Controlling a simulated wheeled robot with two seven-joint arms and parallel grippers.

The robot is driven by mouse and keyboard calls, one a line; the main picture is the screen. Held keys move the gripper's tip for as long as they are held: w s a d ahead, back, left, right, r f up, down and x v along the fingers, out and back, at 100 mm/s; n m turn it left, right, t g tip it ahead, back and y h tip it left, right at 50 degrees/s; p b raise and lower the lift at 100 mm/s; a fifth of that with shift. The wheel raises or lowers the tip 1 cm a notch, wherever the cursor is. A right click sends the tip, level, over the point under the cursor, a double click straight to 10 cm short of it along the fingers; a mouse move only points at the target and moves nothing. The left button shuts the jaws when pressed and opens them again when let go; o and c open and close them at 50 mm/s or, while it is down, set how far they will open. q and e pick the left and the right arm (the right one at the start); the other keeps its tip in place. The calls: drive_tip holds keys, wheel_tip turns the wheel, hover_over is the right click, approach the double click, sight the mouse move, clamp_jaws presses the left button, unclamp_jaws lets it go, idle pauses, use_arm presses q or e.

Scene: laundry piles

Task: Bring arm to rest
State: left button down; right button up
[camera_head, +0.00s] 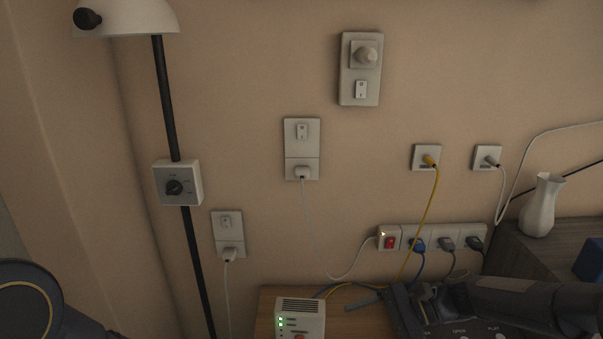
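My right arm comes in from the right edge at the bottom. Its dark gripper (385,303) is over the wooden table (347,317), in front of the wall and below the power strip. A grey finger-like bar points left from it; the gap between the fingers cannot be made out. It is unclear whether it touches anything, and I see nothing held in it. Part of my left arm shows at the bottom left corner; its gripper is out of view.
A white box with green lights (299,318) stands on the table. A dark device (470,329) lies under my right arm. Wall sockets, a power strip (432,238) and cables are behind. A black lamp pole (190,250) stands left; a white vase (541,206) right.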

use_arm(q)
drive_tip(key=s+a+r+n+g+y, duration=0.1)
drive_tip(key=s+a+r+n, duration=0.2)
drive_tip(key=s+a+r, duration=0.5)
drive_tip(key=s+a+r+n+g, duration=0.1)
drive_tip(key=s+a+r+n, duration=0.2)
drive_tip(key=s+a+r, duration=0.5)
use_arm(e)
drive_tip(key=s+d+r+n+t+h, duration=0.2)
drive_tip(key=s+d+n+t+h, duration=0.25)
drive_tip(key=s, duration=0.65)
drive_tip(key=s+d+r+n+t+h, duration=0.1)
drive_tip(key=s+d+n+t+h, duration=0.15)
drive_tip(key=s+n+h, duration=0.6)
use_arm(q)
drive_tip(key=s+d+r+p, duration=0.2)
drive_tip(key=d+r+p, duration=0.1)
drive_tip(key=r+p, duration=1.4)
drive_tip(key=p, duration=0.4)
drive_tip(key=shift+r+g, duration=0.3)
drive_tip(key=shift+r, duration=0.05)
use_arm(e)
wheel_tip(320, 180, up, 21)
drive_tip(key=s+m+g+y, duration=0.1)
drive_tip(key=s+y, duration=0.1)
drive_tip(key=y, duration=0.1)
drive_tip(key=shift+d+f+m+y, duration=0.2)
drive_tip(key=shift+d+m+y, duration=0.1)
drive_tip(key=shift+d, duration=0.1)
